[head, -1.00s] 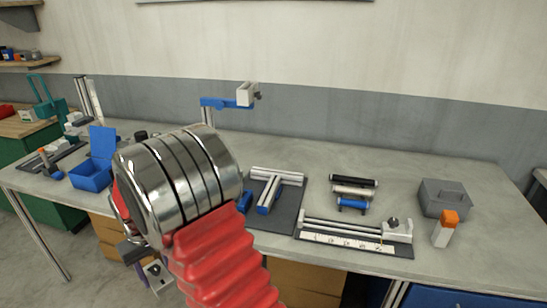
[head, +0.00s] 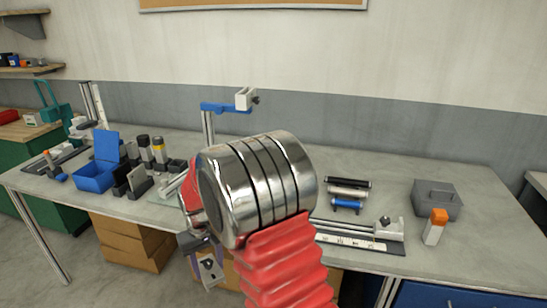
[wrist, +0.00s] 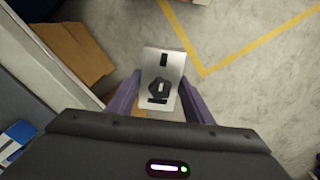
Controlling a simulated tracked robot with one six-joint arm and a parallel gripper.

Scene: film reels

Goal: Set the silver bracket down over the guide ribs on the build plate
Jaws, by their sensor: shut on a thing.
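The silver bracket (wrist: 161,66), a flat plate with dark slots and a dark knob in its middle, is between the purple fingers of my gripper (wrist: 160,100), which is shut on it. In the head view the bracket (head: 210,270) hangs below my red and chrome arm, in front of the workbench. Behind it in the wrist view is floor, not bench top. The build plate with its guide ribs cannot be made out now; my arm covers the middle of the bench.
The workbench (head: 385,265) carries a blue open box (head: 93,177), a blue-armed stand (head: 225,107), several rollers (head: 348,190), a ruler fixture (head: 350,242), a grey lidded box (head: 437,198) and an orange-capped block (head: 434,227). Cardboard boxes (head: 135,240) stand below.

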